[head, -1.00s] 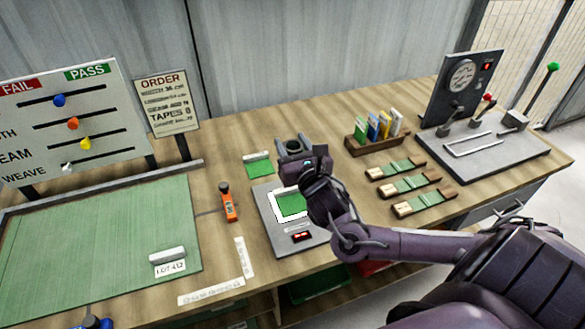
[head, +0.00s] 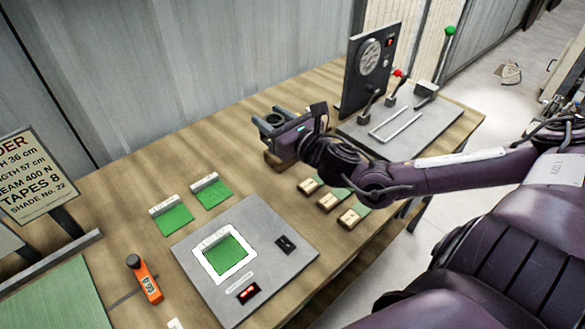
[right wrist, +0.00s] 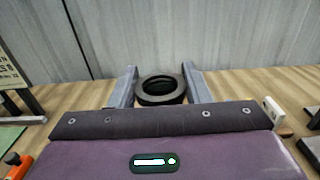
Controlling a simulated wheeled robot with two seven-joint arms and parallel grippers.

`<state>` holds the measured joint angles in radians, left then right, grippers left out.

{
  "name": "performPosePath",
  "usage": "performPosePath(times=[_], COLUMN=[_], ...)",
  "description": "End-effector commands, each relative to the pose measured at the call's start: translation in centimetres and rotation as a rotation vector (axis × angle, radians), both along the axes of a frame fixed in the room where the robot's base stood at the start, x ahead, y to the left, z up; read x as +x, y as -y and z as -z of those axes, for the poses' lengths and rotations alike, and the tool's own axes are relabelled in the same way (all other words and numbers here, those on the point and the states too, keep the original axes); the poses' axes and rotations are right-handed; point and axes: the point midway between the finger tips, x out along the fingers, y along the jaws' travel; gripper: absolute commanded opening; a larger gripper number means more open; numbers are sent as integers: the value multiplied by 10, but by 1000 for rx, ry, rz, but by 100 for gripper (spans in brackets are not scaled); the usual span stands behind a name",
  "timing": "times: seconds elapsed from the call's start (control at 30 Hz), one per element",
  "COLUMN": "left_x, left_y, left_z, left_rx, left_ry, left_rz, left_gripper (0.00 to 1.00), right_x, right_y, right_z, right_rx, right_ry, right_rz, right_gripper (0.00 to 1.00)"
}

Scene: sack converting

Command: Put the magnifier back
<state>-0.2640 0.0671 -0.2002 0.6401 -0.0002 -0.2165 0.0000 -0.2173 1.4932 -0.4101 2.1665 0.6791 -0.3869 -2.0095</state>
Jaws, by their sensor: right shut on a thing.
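My right gripper (head: 268,121) is shut on the magnifier (head: 272,119), a short dark ring-shaped piece. The gripper holds it above the table, toward the back, left of the gauge stand. In the right wrist view the magnifier (right wrist: 160,88) sits between the two grey fingers, with the wall behind it. My gripper and arm hide part of the table beneath. A grey plate (head: 190,257) lies on the table to the left and below, with a green cloth swatch inside a white frame (head: 224,254). My left gripper is not in view.
Two green swatches (head: 174,220) lie behind the plate. An orange tool (head: 147,280) lies left of it. A wooden rack (head: 279,161) is mostly hidden behind my gripper. Several wood-ended samples (head: 329,201) lie right of it. A gauge stand (head: 366,68) with levers stands at the back right.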

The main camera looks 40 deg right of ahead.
Motion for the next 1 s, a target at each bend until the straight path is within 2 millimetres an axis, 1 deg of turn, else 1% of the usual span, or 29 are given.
performPosePath(times=[0.03, 0.13, 0.2, 0.3, 0.37, 0.47, 0.6, 0.7, 0.77, 0.87, 1.0], left_x=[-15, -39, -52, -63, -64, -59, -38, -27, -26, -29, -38], left_y=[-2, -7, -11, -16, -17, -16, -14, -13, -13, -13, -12], left_z=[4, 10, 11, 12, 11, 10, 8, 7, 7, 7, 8], left_rx=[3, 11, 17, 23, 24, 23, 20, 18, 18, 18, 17], left_ry=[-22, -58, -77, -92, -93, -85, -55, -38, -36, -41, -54], left_rz=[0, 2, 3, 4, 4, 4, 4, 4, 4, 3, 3], left_gripper=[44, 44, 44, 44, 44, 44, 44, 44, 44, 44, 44], right_x=[0, 0, 0, 0, 0, 0, -1, -1, 0, -1, -1], right_y=[0, 0, 0, 0, 0, 0, -1, 0, 0, -1, -1], right_z=[7, 26, 44, 70, 86, 113, 142, 155, 159, 167, 188], right_rx=[4, 9, 11, 9, 8, 6, 4, 2, 1, 2, 2], right_ry=[-4, -6, -6, -5, -6, -5, -4, -3, -2, -3, -4], right_rz=[-2, -1, 1, 1, 0, 0, -2, -2, -3, -3, -2], right_gripper=[17, 17, 17, 17, 17, 17, 17, 17, 17, 17, 17])
